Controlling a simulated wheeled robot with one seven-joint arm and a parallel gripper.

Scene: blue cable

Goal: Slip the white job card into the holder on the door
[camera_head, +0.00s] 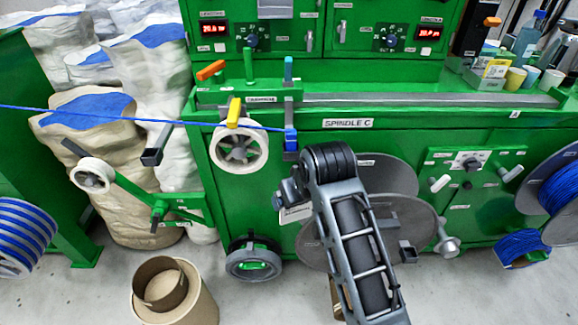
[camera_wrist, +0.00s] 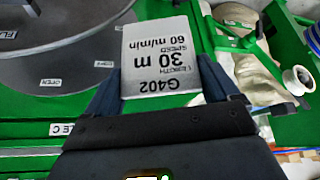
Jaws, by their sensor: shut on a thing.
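A white job card (camera_wrist: 160,55) with black print, reading G402, 30 m and 60 m/min, sits between the two dark blue fingers of my gripper (camera_wrist: 162,88) in the wrist view. The print is upside down there. My gripper (camera_head: 281,203) is shut on the card. In the head view my arm hides most of this, and only a small white part of the card (camera_head: 296,213) shows beside my wrist, in front of the green machine front (camera_head: 340,150). I cannot make out the card holder in either view.
A grey disc (camera_head: 310,243) lies behind my arm. A white pulley (camera_head: 239,148) and the taut blue cable (camera_head: 80,113) are to the left. A cardboard drum (camera_head: 200,305) stands on the floor. A control panel (camera_head: 470,172) is to the right.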

